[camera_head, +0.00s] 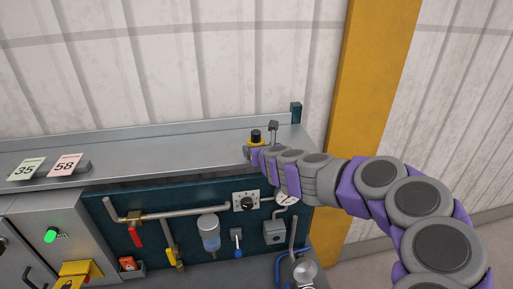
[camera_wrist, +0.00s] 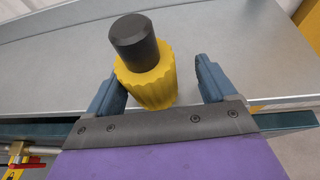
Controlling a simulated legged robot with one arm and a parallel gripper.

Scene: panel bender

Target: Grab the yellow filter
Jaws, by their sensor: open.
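The yellow filter (camera_wrist: 147,82) has a ribbed yellow body with a black cylindrical top. It stands on the grey shelf, close to its front edge, and in the wrist view it is between the two blue-grey fingers of my gripper (camera_wrist: 163,84).
The grey shelf (camera_head: 150,152) runs along the wall. Cards marked 35 (camera_head: 27,169) and 58 (camera_head: 66,164) stand at its left. Below is a dark panel with pipes, valves and a clear bottle (camera_head: 209,232). A yellow post (camera_head: 365,90) stands at right. The shelf's middle is clear.

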